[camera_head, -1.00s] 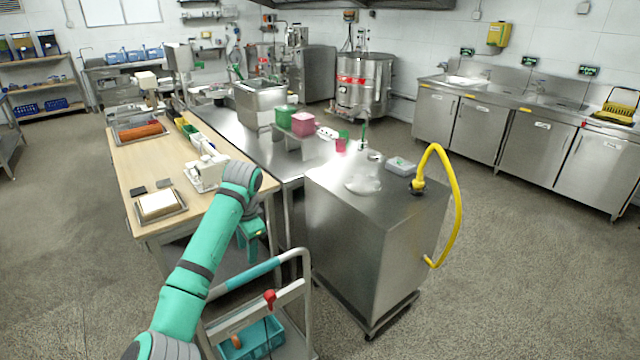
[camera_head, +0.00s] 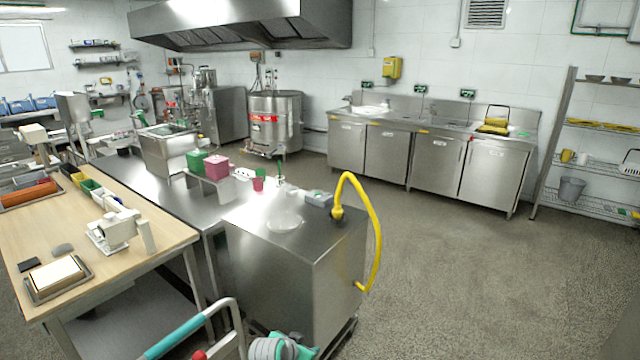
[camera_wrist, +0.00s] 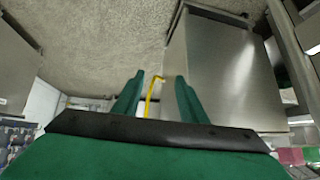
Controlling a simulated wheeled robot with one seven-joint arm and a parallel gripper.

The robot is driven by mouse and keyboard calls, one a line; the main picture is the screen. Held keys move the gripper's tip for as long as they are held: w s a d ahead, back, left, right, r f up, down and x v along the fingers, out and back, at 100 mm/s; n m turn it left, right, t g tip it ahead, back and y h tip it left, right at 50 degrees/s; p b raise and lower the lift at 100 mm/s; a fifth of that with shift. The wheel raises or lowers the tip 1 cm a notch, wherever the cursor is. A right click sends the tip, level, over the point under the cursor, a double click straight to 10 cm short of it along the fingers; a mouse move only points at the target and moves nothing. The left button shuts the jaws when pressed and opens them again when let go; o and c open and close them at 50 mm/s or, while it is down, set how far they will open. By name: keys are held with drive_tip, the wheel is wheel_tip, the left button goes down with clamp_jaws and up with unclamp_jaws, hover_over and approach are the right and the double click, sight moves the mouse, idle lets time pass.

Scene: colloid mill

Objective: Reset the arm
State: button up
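In the wrist view, my gripper (camera_wrist: 158,98) shows as two green fingers with a clear gap between them. It is open and empty, and a yellow hose (camera_wrist: 151,96) shows in the background through the gap. In the head view, only a small grey and green part of my arm shows at the bottom edge, in front of the steel cabinet (camera_head: 290,270). My gripper itself is not seen in the head view. The steel cabinet fills the right side of the wrist view (camera_wrist: 225,75).
A push cart's handle (camera_head: 190,328) stands at the bottom, close to my arm. A wooden table (camera_head: 130,262) with trays and a white device (camera_head: 115,230) is at left. The yellow hose (camera_head: 372,215) loops from the cabinet's top. Open floor (camera_head: 470,270) lies to the right.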

drive_tip(key=s+d+f+n+t, duration=0.2)
drive_tip(key=s+d+f, duration=0.2)
drive_tip(key=s+d, duration=0.35)
drive_tip(key=s+d+f+n+t, duration=0.2)
drive_tip(key=s+d+f+n, duration=0.1)
drive_tip(key=s+d, duration=0.4)
drive_tip(key=s+a+n+t+y, duration=0.2)
drive_tip(key=s, duration=1.6)
drive_tip(key=s+a+r, duration=0.4)
drive_tip(key=s+r, duration=0.3)
drive_tip(key=s, duration=0.3)
drive_tip(key=s+a+r+m+t+y, duration=0.1)
drive_tip(key=s+a+r, duration=0.3)
drive_tip(key=s+r, duration=0.3)
drive_tip(key=s, duration=0.4)
drive_tip(key=shift+s+t+y, duration=0.25)
drive_tip(key=shift+t+y, duration=0.05)
drive_tip(key=shift+a, duration=0.1)
